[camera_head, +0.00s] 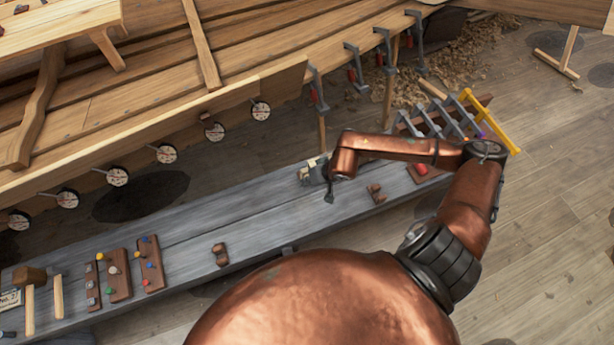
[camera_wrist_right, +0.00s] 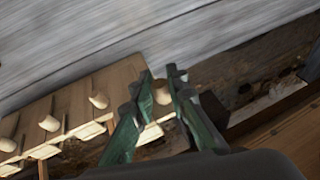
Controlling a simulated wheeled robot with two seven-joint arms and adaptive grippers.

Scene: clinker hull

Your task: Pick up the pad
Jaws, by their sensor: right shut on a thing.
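My right gripper (camera_head: 321,175) is low over the grey bench (camera_head: 255,212), at its far side. In the right wrist view its green fingers (camera_wrist_right: 160,82) are close together, with a small pale wooden piece (camera_wrist_right: 161,107) between them. I take this piece to be the pad; its full shape is hidden by the fingers. In the head view the blocks show only as a small pale patch (camera_head: 308,170) by the gripper. I cannot tell whether the held piece is lifted clear. My left gripper is not in view.
The planked hull (camera_head: 170,90) with round dials rises behind the bench. Clamps (camera_head: 352,68) hang at its edge. A mallet (camera_head: 29,280) and peg boards (camera_head: 119,275) lie at the bench's left end. The bench's middle is mostly clear, with a small brown block (camera_head: 220,254).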

